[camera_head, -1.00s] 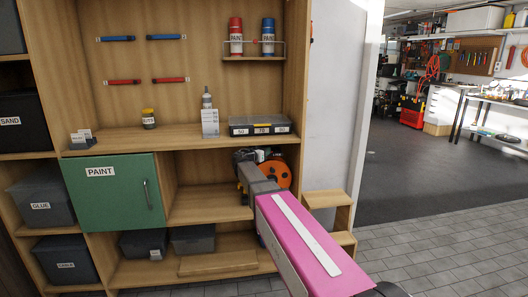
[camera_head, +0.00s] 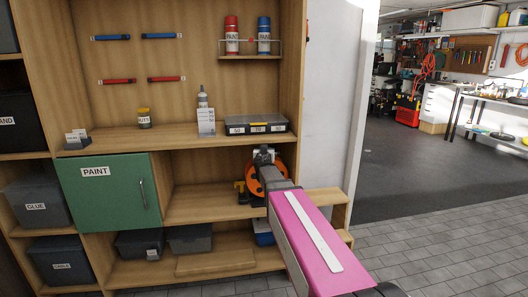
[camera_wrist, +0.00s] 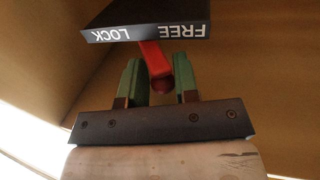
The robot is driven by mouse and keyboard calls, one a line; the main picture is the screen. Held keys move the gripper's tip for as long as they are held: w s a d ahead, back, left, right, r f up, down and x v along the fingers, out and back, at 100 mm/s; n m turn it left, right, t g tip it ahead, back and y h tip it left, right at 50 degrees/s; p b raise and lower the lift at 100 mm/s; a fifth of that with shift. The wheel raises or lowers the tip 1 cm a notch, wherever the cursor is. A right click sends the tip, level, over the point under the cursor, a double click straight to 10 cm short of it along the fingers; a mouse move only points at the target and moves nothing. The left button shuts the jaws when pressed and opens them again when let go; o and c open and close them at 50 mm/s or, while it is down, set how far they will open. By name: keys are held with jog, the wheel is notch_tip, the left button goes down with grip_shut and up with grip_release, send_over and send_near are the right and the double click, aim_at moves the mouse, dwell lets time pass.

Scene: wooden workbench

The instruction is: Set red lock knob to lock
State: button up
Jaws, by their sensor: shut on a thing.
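The red lock knob (camera_wrist: 152,55) shows in the wrist view as a short red lever with a rounded end. The green fingers of my gripper (camera_wrist: 158,76) stand on both sides of it and are shut on it. Just above is a dark panel (camera_wrist: 150,14) with upside-down white labels, LOCK at left and FREE at right. The lever's upper end meets the panel edge between the two labels. In the head view my gripper (camera_head: 264,154) reaches into the open middle shelf, by an orange disc (camera_head: 256,186); the knob is hidden there.
A green PAINT cabinet door (camera_head: 110,205) is closed at left. A case (camera_head: 256,124) and a bottle stand on the worktop above my gripper. Grey bins (camera_head: 189,239) sit on the lower shelf. The floor at right is clear.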

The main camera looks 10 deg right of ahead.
jog(key=shift+w+a+y, duration=0.15)
jog(key=shift+a+y, duration=0.05)
jog(key=shift+y, duration=0.1)
jog(key=o, duration=0.8)
jog(key=shift+s, duration=0.65)
jog(key=v, duration=0.9)
jog(key=shift+s+a, duration=0.2)
jog(key=shift+s, duration=0.05)
